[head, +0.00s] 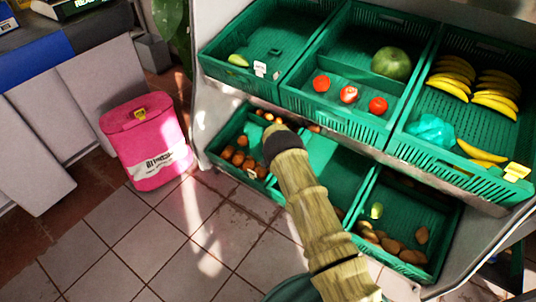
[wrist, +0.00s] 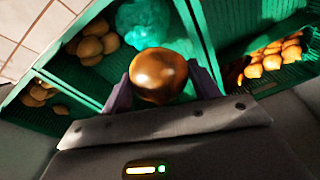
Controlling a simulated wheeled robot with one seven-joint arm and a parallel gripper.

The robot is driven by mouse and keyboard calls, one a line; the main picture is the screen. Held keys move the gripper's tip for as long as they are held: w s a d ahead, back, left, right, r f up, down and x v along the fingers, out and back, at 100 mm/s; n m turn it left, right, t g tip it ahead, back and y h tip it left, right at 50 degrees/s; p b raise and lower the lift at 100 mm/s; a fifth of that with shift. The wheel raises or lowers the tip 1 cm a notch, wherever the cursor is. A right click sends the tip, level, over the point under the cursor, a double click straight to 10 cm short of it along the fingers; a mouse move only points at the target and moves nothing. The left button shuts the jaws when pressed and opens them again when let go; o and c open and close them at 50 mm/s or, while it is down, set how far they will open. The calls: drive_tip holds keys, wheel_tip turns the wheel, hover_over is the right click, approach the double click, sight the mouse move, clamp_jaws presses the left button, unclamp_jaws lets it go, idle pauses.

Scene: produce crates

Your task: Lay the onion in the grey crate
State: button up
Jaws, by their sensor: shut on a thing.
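The onion (wrist: 158,73) is round, shiny and golden brown. In the wrist view it sits between the two purple fingers of my gripper (wrist: 161,86), which is shut on it. It is held over the green crates. In the head view the dark wrist end of my arm is above the lower row of crates, and the fingers and the held onion are hidden. No crate in either view is clearly grey. A small grey box (head: 152,52) stands on the floor behind the pink bag, and I cannot tell if it is the grey crate.
A lower green crate (head: 222,132) holds brown round produce. Upper green crates hold tomatoes (head: 348,94), a watermelon (head: 391,63) and bananas (head: 481,154). A teal plastic bag (wrist: 146,22) lies in a crate.

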drive_tip(key=s+d+r+n+y+p, duration=0.2)
drive_tip(key=s+d+r+n+p, duration=0.35)
drive_tip(key=s+d+p, duration=0.45)
drive_tip(key=s+r+n+y+p, duration=0.1)
drive_tip(key=s+r+n+p, duration=0.1)
drive_tip(key=s+r+p, duration=0.4)
drive_tip(key=s+a+r+n+y+p, duration=0.1)
drive_tip(key=s+r+n+p, duration=0.2)
drive_tip(key=s+r+p, duration=0.3)
drive_tip(key=s, duration=0.5)
drive_tip(key=shift+s+a, duration=0.2)
drive_tip(key=shift+w, duration=0.1)
